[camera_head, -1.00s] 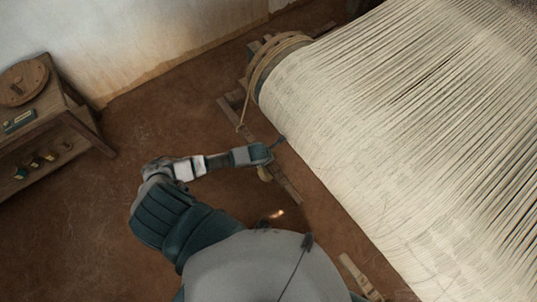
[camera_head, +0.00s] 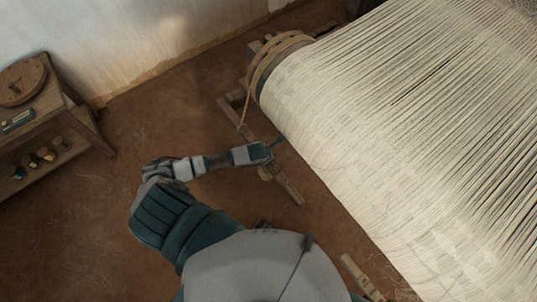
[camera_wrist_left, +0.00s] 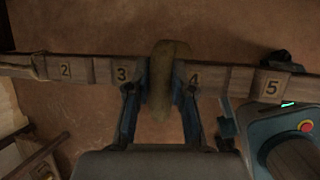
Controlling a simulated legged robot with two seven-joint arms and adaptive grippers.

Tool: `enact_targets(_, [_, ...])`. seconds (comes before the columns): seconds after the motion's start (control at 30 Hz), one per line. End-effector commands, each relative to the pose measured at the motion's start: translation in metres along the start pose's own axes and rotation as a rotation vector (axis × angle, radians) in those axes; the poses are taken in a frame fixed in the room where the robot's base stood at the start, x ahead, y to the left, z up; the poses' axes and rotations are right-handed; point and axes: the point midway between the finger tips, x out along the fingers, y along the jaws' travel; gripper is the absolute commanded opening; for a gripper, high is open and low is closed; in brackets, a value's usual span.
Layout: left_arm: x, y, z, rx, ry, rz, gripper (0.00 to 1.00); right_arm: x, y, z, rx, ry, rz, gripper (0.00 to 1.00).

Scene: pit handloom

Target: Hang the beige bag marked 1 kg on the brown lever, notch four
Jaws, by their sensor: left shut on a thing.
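The brown lever (camera_head: 286,187) runs slanting beside the loom in the head view. In the left wrist view the lever (camera_wrist_left: 102,70) crosses the picture, with marks 2, 3, 4 and 5 readable. My left gripper (camera_wrist_left: 158,112) is shut on the beige bag (camera_wrist_left: 163,75). The bag lies across the lever between marks 3 and 4, and hides that stretch. I cannot tell if its loop sits in a notch, and no weight mark shows. In the head view my left gripper (camera_head: 266,153) is over the lever, with the bag (camera_head: 264,173) just below it.
The loom's cloth beam with cream warp (camera_head: 380,130) fills the right. A rope (camera_head: 252,95) wraps the beam's end and runs to the lever. A wooden shelf (camera_head: 75,112) at the left holds several small bags below. The floor between is clear.

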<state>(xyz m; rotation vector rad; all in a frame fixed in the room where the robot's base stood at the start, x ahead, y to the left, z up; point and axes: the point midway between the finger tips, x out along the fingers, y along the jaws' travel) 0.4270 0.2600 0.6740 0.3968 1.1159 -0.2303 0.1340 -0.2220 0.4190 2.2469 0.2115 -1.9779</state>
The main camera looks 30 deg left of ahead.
Motion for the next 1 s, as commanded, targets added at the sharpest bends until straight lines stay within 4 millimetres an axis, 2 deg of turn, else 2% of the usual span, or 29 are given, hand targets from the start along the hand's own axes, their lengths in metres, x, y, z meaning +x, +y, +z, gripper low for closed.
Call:
enact_targets(0.03, [0.003,-0.004,-0.005,0.001,0.011,-0.006,0.3,0.001,0.0,0.0,0.0,0.0,0.0,0.4])
enact_targets(0.1, [0.003,-0.004,-0.005,0.0,0.011,-0.005,0.47,0.001,0.0,0.0,0.0,0.0,0.0,0.4])
enact_targets(0.13, [0.003,-0.003,-0.005,0.0,0.01,-0.005,0.51,0.001,0.0,0.0,0.0,0.0,0.0,0.4])
enact_targets(0.5, [0.002,-0.004,-0.005,0.001,0.013,-0.003,0.51,0.001,-0.002,-0.003,0.004,0.005,-0.002,0.4])
enact_targets(0.63, [-0.005,-0.002,-0.005,0.001,0.011,-0.003,0.51,0.0,-0.002,-0.004,0.004,0.006,-0.003,0.4])
enact_targets(0.77, [-0.027,-0.002,-0.004,0.002,0.007,-0.003,0.51,0.0,-0.002,-0.003,0.003,0.005,-0.002,0.4])
enact_targets(1.0, [-0.081,-0.002,-0.003,0.002,0.006,-0.004,0.51,0.0,-0.001,-0.002,0.002,0.003,-0.002,0.4])
